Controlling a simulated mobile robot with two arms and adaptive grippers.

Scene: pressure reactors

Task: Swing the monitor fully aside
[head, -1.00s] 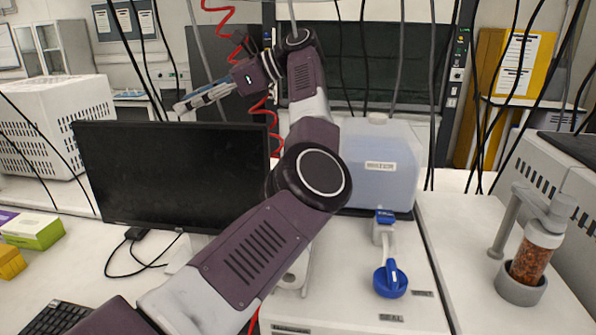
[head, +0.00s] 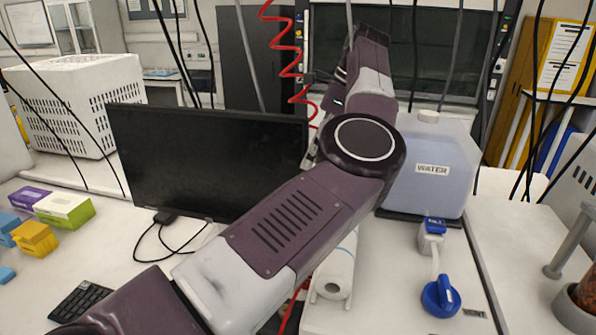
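The monitor (head: 205,160) is a wide black screen standing on the left part of the bench, its face turned toward me and its screen dark. My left arm crosses in front of its lower right corner. My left gripper (head: 313,148) shows only as a small grey piece between the monitor's right edge and my arm's elbow joint. The rest of it is hidden behind the arm, so I cannot tell whether it is open or touches the monitor. My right gripper is not in view.
A water tank (head: 430,165) and a blue-handled valve (head: 440,297) stand right of the monitor. A paper roll (head: 335,270) is below my elbow. A keyboard (head: 80,301) and small coloured boxes (head: 64,209) lie at left. A white vented box (head: 80,105) stands behind. Black cables hang down.

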